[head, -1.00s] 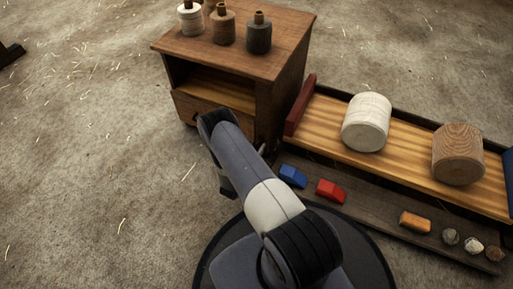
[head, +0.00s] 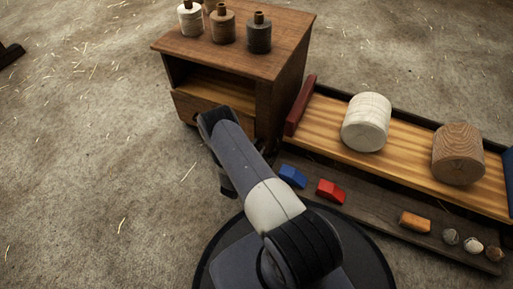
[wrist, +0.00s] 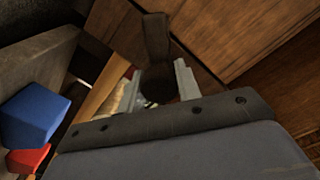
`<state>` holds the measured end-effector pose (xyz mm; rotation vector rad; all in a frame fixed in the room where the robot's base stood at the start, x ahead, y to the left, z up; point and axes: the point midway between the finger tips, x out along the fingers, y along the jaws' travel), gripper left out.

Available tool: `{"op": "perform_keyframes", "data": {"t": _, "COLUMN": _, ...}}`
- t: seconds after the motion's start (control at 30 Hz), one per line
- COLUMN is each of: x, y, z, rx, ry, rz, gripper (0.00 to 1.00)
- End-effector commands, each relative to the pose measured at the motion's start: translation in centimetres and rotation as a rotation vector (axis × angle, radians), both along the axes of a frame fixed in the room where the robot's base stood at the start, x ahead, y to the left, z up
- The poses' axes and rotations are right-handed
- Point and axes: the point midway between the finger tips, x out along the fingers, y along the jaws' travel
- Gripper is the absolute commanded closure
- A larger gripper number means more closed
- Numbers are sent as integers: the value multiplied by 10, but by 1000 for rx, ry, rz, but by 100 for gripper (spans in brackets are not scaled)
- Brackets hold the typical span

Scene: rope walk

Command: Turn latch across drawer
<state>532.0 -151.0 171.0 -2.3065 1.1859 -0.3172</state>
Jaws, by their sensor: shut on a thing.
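The wooden cabinet (head: 275,95) stands at the upper middle of the head view. It has an open shelf, and its drawer (head: 190,105) below appears closed. In the wrist view, my gripper (wrist: 158,82) is shut on the dark latch (wrist: 156,38), with one pale finger on each side of its rounded part. The latch's bar extends up the picture, in front of the brown wood panels (wrist: 240,35). I cannot tell whether the latch lies across the drawer's edge. In the head view, my arm hides the gripper and the latch.
Several bottles (head: 223,27) stand on the cabinet top. To the right, a long wooden tray (head: 408,147) holds a white cylinder (head: 366,122) and a wooden cylinder (head: 458,154). Blue (head: 292,176) and red (head: 330,191) blocks lie on the dark board in front.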

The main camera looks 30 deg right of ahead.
Motion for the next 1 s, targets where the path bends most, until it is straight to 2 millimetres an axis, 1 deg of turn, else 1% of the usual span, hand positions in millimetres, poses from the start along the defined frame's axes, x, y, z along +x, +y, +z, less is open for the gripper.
{"op": "perform_keyframes", "data": {"t": 0.6, "x": -2, "y": -1, "z": -2, "rx": 350, "ry": -444, "rz": -3, "gripper": 91}}
{"op": "perform_keyframes", "data": {"t": 0.8, "x": -2, "y": -1, "z": -2, "rx": 433, "ry": -552, "rz": -3, "gripper": 91}}
{"op": "perform_keyframes", "data": {"t": 1.0, "x": -2, "y": -1, "z": -2, "rx": 489, "ry": -621, "rz": -3, "gripper": 91}}
